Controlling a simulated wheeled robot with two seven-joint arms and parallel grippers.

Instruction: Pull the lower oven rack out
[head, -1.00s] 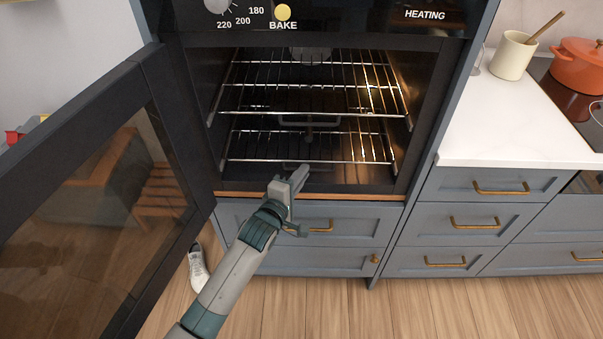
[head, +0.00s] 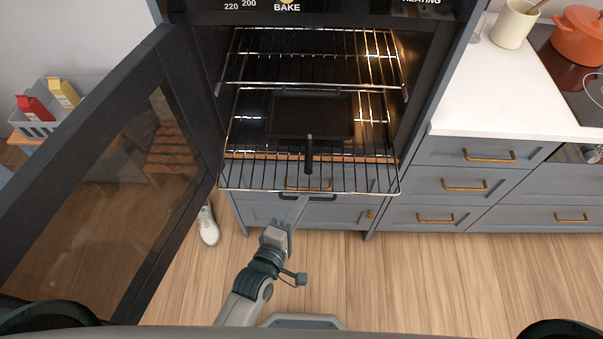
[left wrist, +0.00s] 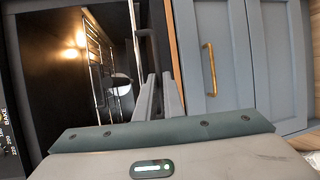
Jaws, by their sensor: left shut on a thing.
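The lower oven rack (head: 360,192) is a wire shelf that sticks well out of the open oven, its front bar out over the drawers. A dark rectangular pan (head: 310,115) with a long handle lies on it, the handle pointing towards me. A dark pull grip (head: 325,197) hangs at the middle of the rack's front. My left gripper (head: 301,203) is shut on the rack's front at this grip. Its fingers also show in the left wrist view (left wrist: 158,92), where the exact contact is hard to see. My right gripper is out of view.
The upper rack (head: 300,86) stays inside the oven. The oven door (head: 190,100) stands open on the left. Drawers (head: 450,187) and a white counter (head: 490,100) are on the right. A white shoe (head: 208,226) is on the floor below the door. Floor in front is clear.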

